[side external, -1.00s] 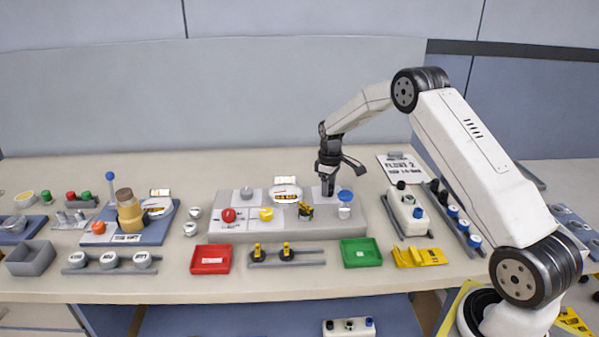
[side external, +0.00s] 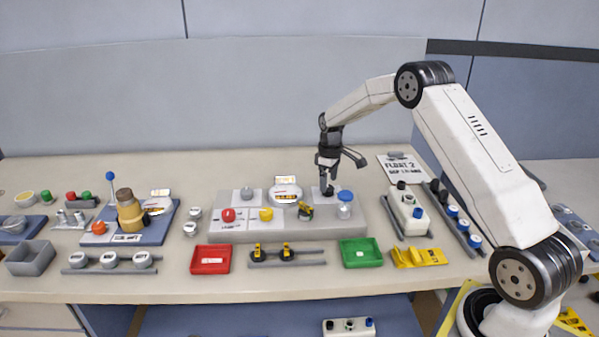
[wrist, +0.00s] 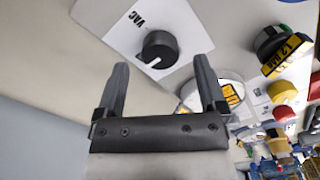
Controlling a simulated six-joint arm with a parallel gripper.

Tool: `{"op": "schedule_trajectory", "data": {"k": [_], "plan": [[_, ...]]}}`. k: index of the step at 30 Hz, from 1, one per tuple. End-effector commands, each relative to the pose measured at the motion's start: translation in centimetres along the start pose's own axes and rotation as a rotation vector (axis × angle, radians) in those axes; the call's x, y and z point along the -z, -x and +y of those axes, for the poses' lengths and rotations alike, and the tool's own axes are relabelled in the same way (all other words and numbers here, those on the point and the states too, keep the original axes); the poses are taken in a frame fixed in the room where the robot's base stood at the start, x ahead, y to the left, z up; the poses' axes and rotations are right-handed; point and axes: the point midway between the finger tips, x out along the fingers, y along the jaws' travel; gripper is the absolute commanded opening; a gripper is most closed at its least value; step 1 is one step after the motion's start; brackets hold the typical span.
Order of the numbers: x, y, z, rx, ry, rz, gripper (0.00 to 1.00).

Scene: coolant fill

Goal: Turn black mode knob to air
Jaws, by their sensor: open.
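The black mode knob (wrist: 160,44) sits on a white plate with the label VAC (wrist: 138,18) beside it in the wrist view. Its white pointer mark faces the lower edge of that view, away from VAC. No label reading AIR can be made out. The knob (side external: 328,191) also shows at the right part of the grey panel in the side view. My gripper (side external: 327,172) is above it, pointing down.
The grey panel (side external: 240,237) also carries a blue-capped jar (side external: 345,198), a yellow-and-black knob (side external: 306,211), a yellow button (side external: 266,214) and a red button (side external: 229,215). A green tray (side external: 361,253) and a red tray (side external: 210,259) lie in front. The space behind the panel is clear.

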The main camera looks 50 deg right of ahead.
Motion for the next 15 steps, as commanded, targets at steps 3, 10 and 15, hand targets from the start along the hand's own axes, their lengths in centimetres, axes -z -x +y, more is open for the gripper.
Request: {"op": "schedule_trajectory", "data": {"k": [3,10,15], "plan": [[0.1,1.7,0.0,-0.002,0.0,0.003,0.9],[0.1,4.5,0.0,-0.003,0.001,0.003,0.9],[0.0,5.5,0.0,-0.001,0.001,0.002,0.9]]}}
